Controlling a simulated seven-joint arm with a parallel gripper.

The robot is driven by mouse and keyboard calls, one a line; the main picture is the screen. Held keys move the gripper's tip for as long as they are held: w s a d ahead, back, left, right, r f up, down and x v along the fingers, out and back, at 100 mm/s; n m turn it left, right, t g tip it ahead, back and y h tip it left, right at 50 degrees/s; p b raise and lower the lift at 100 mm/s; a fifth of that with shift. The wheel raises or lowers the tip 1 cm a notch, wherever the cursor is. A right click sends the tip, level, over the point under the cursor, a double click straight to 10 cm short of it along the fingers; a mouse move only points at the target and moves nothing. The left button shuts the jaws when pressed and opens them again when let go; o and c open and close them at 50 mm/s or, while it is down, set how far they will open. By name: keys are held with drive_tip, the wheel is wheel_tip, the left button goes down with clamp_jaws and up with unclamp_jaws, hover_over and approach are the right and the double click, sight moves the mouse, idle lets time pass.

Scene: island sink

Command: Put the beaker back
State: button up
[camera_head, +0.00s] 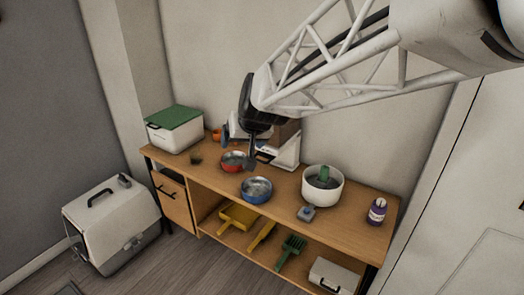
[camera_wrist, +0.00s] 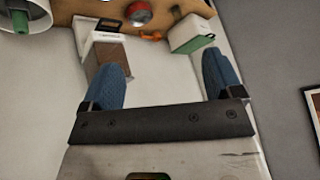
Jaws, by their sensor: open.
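I cannot make out a clear beaker in either view. My gripper (camera_head: 250,160) hangs over the back of the wooden bench, near a red bowl (camera_head: 234,161) and a white device (camera_head: 285,153). In the wrist view my gripper (camera_wrist: 162,75) has its two blue fingers wide apart, with nothing between them but pale wall. A white tub (camera_head: 323,196) with a green item (camera_head: 324,173) in it stands on the right part of the bench. A blue bowl (camera_head: 256,196) sits near the front edge.
A white box with a green lid (camera_head: 174,138) stands at the bench's left end, a purple bottle (camera_head: 377,210) at its right end. A small grey item (camera_head: 306,213) lies near the front edge. A yellow dustpan (camera_head: 238,218) lies on the lower shelf. A pet carrier (camera_head: 112,224) stands on the floor.

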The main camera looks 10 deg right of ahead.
drive_tip(key=s+d+f+g+h, duration=0.1)
drive_tip(key=s+d, duration=0.2)
drive_tip(key=s, duration=0.6)
drive_tip(key=s+d+f+g+h, duration=0.1)
drive_tip(key=s+d, duration=0.2)
drive_tip(key=s, duration=0.6)
drive_tip(key=s+d+f+g, duration=0.1)
drive_tip(key=s+d+g, duration=0.1)
drive_tip(key=s, duration=0.7)
drive_tip(key=shift+d+m+h, duration=0.3)
drive_tip(key=shift+d+h, duration=0.1)
drive_tip(key=shift+d, duration=0.35)
